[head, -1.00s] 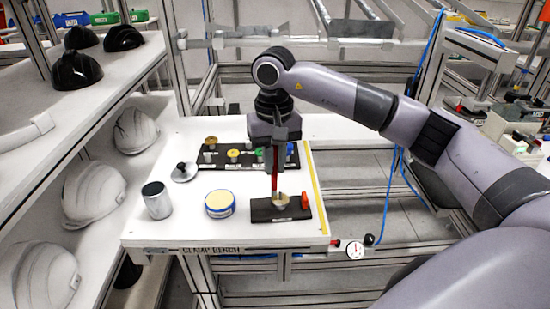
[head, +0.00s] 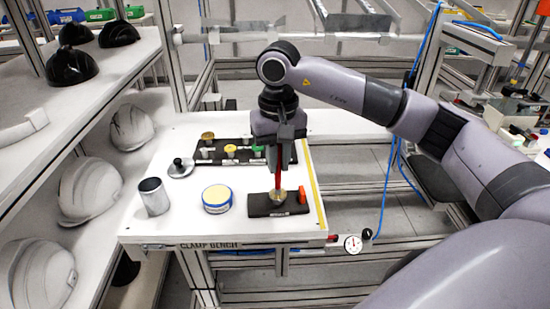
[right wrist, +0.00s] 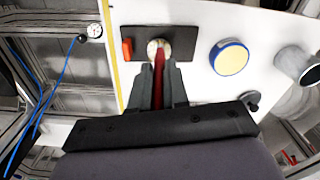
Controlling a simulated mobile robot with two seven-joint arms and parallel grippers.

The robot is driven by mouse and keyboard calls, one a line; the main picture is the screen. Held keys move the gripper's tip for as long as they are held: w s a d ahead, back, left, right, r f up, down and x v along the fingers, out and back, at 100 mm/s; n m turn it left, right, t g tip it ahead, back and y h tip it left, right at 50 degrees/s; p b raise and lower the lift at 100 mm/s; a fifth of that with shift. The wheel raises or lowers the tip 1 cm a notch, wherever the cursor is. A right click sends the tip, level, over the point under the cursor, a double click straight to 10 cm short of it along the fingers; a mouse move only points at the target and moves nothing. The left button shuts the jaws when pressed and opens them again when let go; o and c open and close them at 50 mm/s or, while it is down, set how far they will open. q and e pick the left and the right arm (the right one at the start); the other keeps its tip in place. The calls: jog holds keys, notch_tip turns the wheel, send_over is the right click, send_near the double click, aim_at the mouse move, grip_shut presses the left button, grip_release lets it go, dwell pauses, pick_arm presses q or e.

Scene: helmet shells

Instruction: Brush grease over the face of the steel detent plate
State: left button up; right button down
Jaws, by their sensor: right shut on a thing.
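My right gripper (head: 279,163) is shut on the red handle of a brush (head: 278,178), held upright over the bench. It also shows in the right wrist view (right wrist: 158,98), with the red handle (right wrist: 159,72) between its fingers. The brush's lower end is at a small round metal plate (head: 273,197), which seems to be the detent plate, on a black base (head: 259,209); it also shows in the right wrist view (right wrist: 152,47). The bristles and much of the plate's face are hidden. A red block (head: 302,195) stands on the base. My left gripper is out of view.
A blue-rimmed tin with a yellowish top (head: 217,198), a metal cup (head: 154,197) and a black-knobbed lid (head: 180,168) stand left of the base. Behind is a black rack (head: 222,157) with several capped pieces. Helmet shelves border the bench's left; a gauge (head: 353,243) is at its front right.

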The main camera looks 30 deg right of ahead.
jog(key=shift+s+d, duration=0.15)
jog(key=shift+d, duration=0.25)
jog(key=shift+d, duration=0.15)
jog(key=shift+d, duration=0.3)
jog(key=shift+w, duration=0.2)
jog(key=shift+w+d, duration=0.15)
jog(key=shift+w, duration=0.1)
jog(key=shift+w, duration=0.3)
jog(key=shift+w, duration=0.2)
